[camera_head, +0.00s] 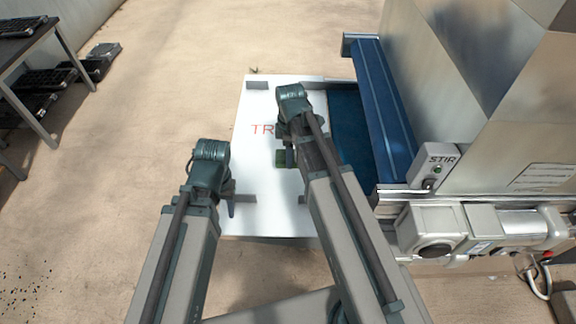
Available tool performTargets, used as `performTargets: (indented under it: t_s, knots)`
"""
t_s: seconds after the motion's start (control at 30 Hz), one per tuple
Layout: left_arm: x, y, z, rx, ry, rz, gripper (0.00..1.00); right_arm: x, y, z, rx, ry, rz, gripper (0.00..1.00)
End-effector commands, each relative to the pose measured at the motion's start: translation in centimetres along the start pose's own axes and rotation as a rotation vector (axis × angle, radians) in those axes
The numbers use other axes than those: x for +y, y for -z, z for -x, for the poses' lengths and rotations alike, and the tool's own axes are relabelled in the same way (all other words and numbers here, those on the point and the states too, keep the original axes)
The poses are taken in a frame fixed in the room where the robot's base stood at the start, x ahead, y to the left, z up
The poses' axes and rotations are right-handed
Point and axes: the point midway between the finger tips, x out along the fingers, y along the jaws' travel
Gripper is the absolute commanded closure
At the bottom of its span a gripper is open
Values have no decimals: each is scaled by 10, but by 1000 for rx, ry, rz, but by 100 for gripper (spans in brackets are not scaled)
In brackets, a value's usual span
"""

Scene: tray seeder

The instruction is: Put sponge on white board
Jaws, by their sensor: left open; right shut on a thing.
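The white board (262,190) lies flat in the middle of the view, with red lettering that starts "TR" and is partly covered by my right arm. My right gripper (284,150) is over the board's right part and is shut on a small green thing, which looks like the sponge (281,159). Most of the sponge is hidden by the gripper, and I cannot tell whether it touches the board. My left gripper (231,197) is open and empty at the board's lower left edge.
A metal machine with a blue flap (383,105) and a STIR switch box (435,168) stands right of the board. A dark blue surface (350,125) lies between them. A table (28,45) with black trays is at the upper left.

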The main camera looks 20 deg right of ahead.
Motion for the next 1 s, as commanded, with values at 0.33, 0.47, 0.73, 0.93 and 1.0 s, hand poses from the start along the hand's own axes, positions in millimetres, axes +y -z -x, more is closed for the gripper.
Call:
performTargets:
  t_s: [0.33,0.47,0.73,0.93,1.0]
  knots:
    - [4,2,-36,0,0,0,50,0,0,-37,0,0,-1,78]
    - [4,2,-40,0,0,0,50,0,0,-40,0,0,-1,78]
    - [7,4,-72,0,0,0,50,0,0,-72,0,0,-1,78]
    - [7,4,-73,0,0,0,50,0,0,-73,0,0,-1,78]
    - [7,4,-72,0,0,0,50,0,0,-73,0,0,-1,78]
